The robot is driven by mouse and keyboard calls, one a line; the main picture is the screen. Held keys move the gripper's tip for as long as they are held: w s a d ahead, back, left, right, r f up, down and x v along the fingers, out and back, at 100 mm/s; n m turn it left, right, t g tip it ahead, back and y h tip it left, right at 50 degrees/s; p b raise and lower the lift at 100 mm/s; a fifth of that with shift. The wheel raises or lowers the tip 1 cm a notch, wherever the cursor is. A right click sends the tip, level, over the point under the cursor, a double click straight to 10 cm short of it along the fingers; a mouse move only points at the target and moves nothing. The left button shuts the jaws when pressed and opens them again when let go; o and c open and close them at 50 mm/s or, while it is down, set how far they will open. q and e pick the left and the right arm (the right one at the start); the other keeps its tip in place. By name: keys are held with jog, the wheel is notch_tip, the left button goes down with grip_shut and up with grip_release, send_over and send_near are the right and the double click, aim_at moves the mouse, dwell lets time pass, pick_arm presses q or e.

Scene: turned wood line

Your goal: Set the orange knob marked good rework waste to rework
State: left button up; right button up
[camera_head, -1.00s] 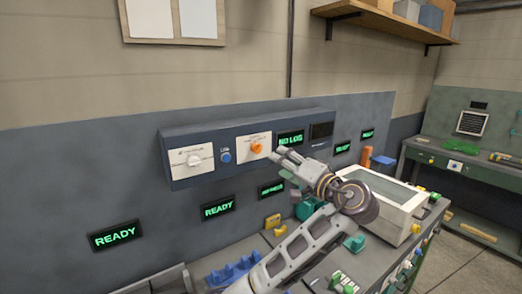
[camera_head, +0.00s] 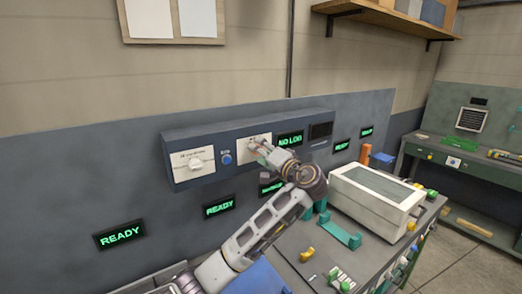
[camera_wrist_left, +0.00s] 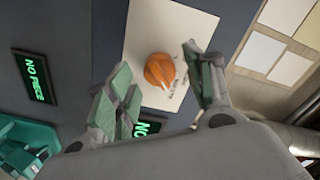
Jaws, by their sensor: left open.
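The orange knob (camera_wrist_left: 160,70) sits on a white plate (camera_wrist_left: 180,25) with small print in the left wrist view. A pale pointer mark shows on its lower edge, but the lettering is too small to read. My left gripper (camera_wrist_left: 158,63) is open, with one finger on each side of the knob and visible gaps between. In the head view, the left gripper (camera_head: 259,147) is in front of the knob's plate and hides the knob. My right gripper is not in view.
A white box with a grey top (camera_head: 378,195) stands on the bench to the right.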

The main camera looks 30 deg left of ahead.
pick_arm(q)
jog(key=shift+w+a, duration=0.15)
jog(key=shift+a, duration=0.1)
jog(key=c, duration=1)
